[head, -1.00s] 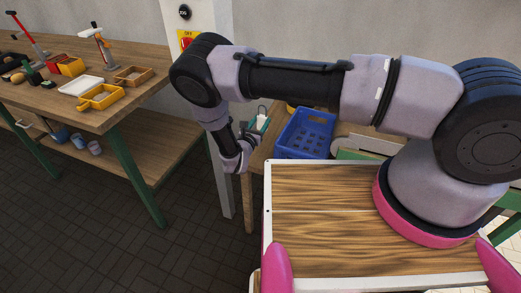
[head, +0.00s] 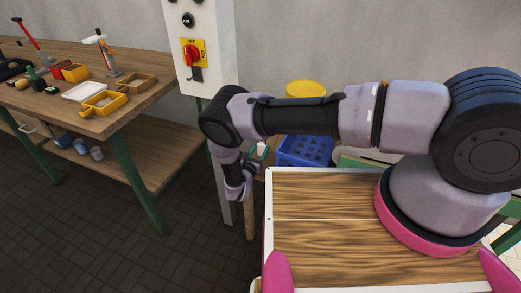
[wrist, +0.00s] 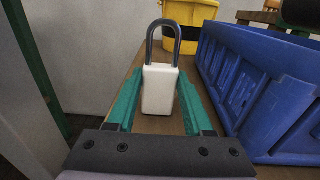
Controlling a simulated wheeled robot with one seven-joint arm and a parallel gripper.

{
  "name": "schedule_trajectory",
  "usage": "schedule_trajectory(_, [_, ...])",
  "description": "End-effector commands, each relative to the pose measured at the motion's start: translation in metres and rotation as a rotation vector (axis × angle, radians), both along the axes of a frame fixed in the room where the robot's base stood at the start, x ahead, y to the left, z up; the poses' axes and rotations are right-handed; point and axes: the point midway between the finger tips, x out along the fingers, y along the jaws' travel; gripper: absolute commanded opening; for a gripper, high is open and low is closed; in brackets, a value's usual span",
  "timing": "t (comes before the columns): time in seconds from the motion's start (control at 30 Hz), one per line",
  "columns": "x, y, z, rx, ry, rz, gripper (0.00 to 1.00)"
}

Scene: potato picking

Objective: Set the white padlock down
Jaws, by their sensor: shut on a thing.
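The white padlock (wrist: 160,88) has a dark grey shackle and stands upright between the teal fingers of my gripper (wrist: 160,98) in the wrist view. My gripper is shut on its body, with the shackle pointing up and away. In the head view the padlock (head: 262,147) is a small white patch beside a teal finger, partly hidden by my arm. A wooden tabletop (wrist: 128,72) lies under and around it. I cannot tell whether the padlock's base touches the wood.
A blue crate (wrist: 262,85) stands close on the right of my gripper, with a yellow bucket (wrist: 188,12) behind. In the head view, a control box (head: 205,40) on a post stands behind my arm. A workbench (head: 140,95) with trays and tools is at left.

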Motion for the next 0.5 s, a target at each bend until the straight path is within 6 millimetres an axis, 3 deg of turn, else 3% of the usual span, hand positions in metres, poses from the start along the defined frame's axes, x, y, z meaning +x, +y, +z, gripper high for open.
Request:
schedule_trajectory(0.13, [0.0,-0.0001,-0.0031,-0.001,0.0,0.001,0.0])
schedule_trajectory(0.17, [0.0001,0.0,-0.0026,-0.001,0.0,0.001,0.63])
schedule_trajectory(0.2, [0.0001,0.0,-0.0025,-0.001,0.0,0.001,0.78])
schedule_trajectory(0.5, [0.0001,0.0,-0.0021,0.0,0.0,0.0,0.81])
